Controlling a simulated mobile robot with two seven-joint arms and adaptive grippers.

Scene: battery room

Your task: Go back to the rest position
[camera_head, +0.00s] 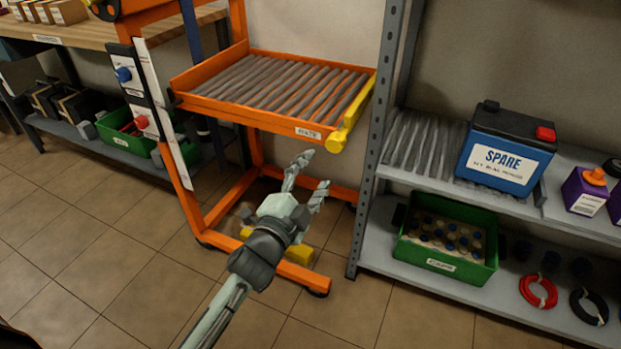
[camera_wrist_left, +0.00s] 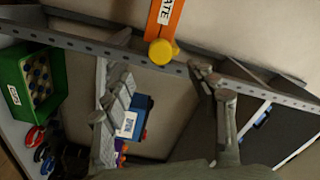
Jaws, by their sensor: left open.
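My left gripper (camera_head: 310,174) is open and empty. It is in the air in front of the orange roller stand (camera_head: 250,118), below the level of its roller tray. In the left wrist view its two fingers (camera_wrist_left: 163,82) are spread apart with nothing between them touching either one. The yellow-ended gate bar (camera_head: 338,138) of the stand shows at the tray's right front corner, and also at the top of the wrist view (camera_wrist_left: 163,50). My right gripper is in neither view.
A grey metal rack (camera_head: 370,150) stands to the right, with a blue SPARE battery (camera_head: 505,150) on its upper shelf and a green crate (camera_head: 440,265) of bottles below. A wooden bench (camera_head: 95,30) stands at the left. The tiled floor (camera_head: 90,270) at front left is clear.

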